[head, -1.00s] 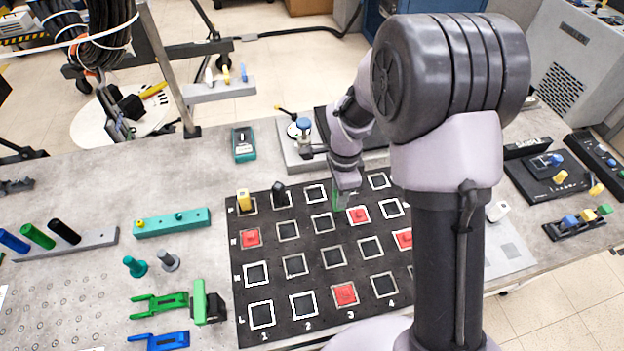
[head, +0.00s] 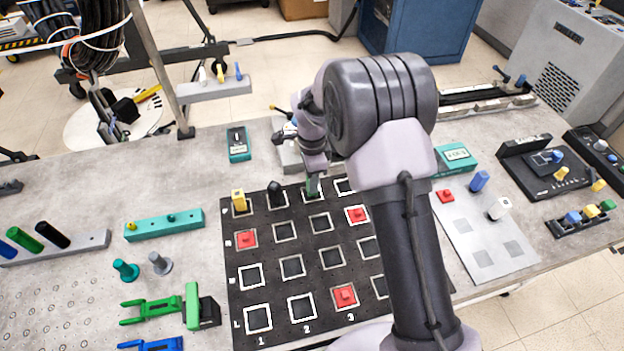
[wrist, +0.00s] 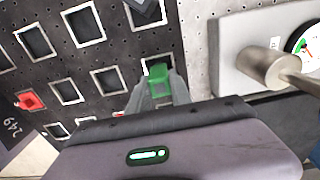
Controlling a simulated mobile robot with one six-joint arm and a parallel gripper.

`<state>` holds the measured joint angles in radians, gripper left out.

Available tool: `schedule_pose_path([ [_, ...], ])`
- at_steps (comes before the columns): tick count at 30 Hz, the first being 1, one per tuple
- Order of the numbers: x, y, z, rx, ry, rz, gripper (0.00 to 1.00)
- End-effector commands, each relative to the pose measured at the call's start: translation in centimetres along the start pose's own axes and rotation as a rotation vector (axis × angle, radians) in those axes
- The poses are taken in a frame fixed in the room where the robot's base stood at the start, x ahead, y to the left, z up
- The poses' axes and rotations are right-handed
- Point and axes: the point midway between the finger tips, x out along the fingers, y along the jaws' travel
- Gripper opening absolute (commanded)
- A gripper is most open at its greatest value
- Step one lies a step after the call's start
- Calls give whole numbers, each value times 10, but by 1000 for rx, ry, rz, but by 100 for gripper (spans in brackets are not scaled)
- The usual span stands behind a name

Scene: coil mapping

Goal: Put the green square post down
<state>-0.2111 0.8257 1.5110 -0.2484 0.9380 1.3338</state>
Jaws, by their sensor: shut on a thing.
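My gripper (head: 313,186) is shut on the green square post (wrist: 158,78), which sits upright between the fingertips in the wrist view. In the head view the post (head: 312,188) is at the far row of the black board (head: 275,257), at the third outlined square. In the wrist view that outlined square (wrist: 147,62) shows partly behind the post. I cannot tell whether the post's foot touches the board. A black post (head: 276,193) stands in the square to the left, and a yellow post (head: 239,200) in the far-left square.
Red pieces (head: 246,239) sit in several squares; other squares are empty. A gauge with a metal knob (wrist: 270,68) is close beside the board in the wrist view. A teal block (head: 164,225) lies left of the board. My arm hides the board's right part.

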Motion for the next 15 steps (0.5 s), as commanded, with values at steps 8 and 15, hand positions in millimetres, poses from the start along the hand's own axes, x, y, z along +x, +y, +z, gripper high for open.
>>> schedule_pose_path([
  [8, 1, 0, 0, 0, 0, 0, 47],
  [15, -8, 0, 0, 0, 0, -1, 47],
])
